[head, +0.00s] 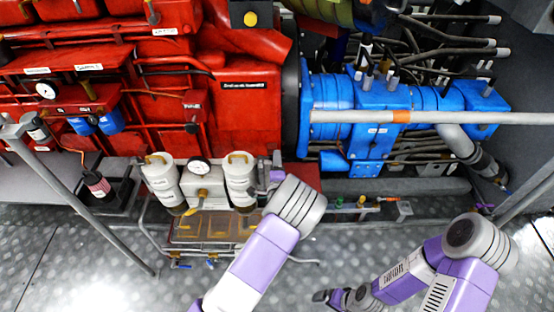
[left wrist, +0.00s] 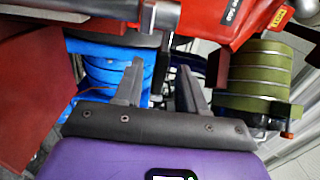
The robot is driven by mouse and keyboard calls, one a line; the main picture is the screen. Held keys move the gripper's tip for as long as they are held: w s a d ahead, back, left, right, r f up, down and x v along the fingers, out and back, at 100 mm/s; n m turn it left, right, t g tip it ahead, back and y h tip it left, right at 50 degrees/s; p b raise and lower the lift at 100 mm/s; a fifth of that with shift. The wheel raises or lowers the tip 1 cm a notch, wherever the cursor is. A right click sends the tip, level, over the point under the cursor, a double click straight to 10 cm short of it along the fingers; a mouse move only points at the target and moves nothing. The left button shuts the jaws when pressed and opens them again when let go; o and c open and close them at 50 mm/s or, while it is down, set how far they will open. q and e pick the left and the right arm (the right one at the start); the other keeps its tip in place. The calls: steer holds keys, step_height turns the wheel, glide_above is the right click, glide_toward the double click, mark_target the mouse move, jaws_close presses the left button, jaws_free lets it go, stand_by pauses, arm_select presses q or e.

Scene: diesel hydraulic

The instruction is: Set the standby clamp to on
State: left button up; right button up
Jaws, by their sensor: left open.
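I cannot pick out the standby clamp for certain in either view; no readable label names it. My left gripper (head: 268,174) is beside the right white filter canister, below the red engine block, partly hidden by its own wrist. In the left wrist view its two fingers (left wrist: 162,80) stand apart with nothing between them. Beyond them are a blue housing (left wrist: 110,70) and a green cylinder (left wrist: 255,75). My right gripper (head: 326,296) is low over the floor, away from the machinery; its finger gap is too small to judge.
The red engine (head: 245,125) fills the left and the blue transmission (head: 375,135) the right. A grey rail (head: 460,118) crosses in front of the transmission. White canisters (head: 160,178) and a gauge (head: 199,166) stand near my left gripper. Patterned floor (head: 110,265) is open in front.

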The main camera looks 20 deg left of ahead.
arm_select(q)
steer(key=shift+x, duration=0.95)
steer(key=shift+c, duration=0.3)
jaws_close()
